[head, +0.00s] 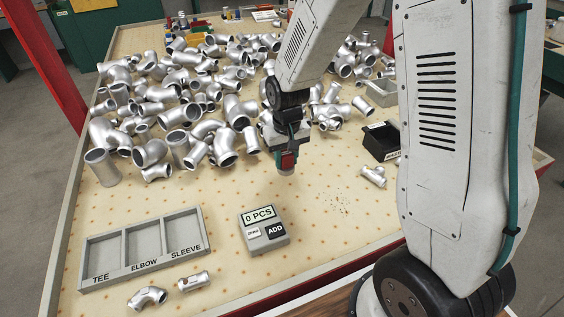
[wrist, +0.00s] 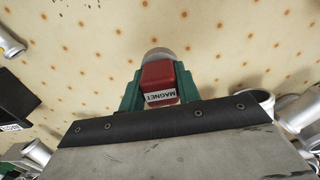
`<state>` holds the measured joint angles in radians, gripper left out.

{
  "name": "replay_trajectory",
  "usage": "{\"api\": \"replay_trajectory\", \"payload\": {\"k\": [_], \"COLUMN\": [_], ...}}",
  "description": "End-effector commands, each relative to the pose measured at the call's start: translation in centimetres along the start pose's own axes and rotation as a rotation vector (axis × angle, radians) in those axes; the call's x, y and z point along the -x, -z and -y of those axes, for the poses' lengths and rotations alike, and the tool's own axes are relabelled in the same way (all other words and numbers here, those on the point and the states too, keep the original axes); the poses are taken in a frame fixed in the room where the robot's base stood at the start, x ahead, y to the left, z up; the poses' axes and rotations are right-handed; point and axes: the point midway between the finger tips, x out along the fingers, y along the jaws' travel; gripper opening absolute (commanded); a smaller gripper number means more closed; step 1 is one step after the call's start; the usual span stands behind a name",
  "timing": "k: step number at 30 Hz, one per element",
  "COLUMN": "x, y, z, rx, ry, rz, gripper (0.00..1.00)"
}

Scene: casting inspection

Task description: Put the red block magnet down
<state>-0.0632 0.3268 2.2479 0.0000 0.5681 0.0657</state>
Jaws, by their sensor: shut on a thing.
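The red block magnet (wrist: 159,78) carries a white label reading "MAGNET" and has a round metal end. It is held between the green fingers of my gripper (wrist: 158,92) in the wrist view. In the head view the red magnet (head: 287,161) shows at the tip of my gripper (head: 285,150), its metal end pointing down. It appears to be above the dotted table top (head: 215,195), behind the counter box. I cannot tell how large the gap to the table is.
A heap of silver pipe fittings (head: 185,110) covers the far left. A counter box (head: 264,230) reads "0 PCS". A grey tray (head: 145,247) has TEE, ELBOW and SLEEVE compartments. A black bin (head: 381,142) and dark specks (head: 345,203) lie to the right. Loose fittings lie at the front.

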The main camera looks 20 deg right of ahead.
Motion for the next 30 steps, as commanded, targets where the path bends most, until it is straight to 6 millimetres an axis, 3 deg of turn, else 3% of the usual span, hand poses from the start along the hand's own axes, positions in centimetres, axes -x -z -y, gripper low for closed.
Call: {"api": "replay_trajectory", "payload": {"k": [7,18,19,21,30], "x": [-3.4,-3.9,-3.9,-3.9,-3.7], "y": [0.1,0.2,0.2,0.1,0.2], "z": [0.1,0.2,0.2,0.2,0.2], "rx": [0.001,0.003,0.003,0.003,0.003], "ry": [0.000,0.000,0.000,0.000,0.000], "rz": [0.002,0.001,0.000,0.000,-0.001], "gripper": [0.00,0.00,0.38,0.54,0.54]}}
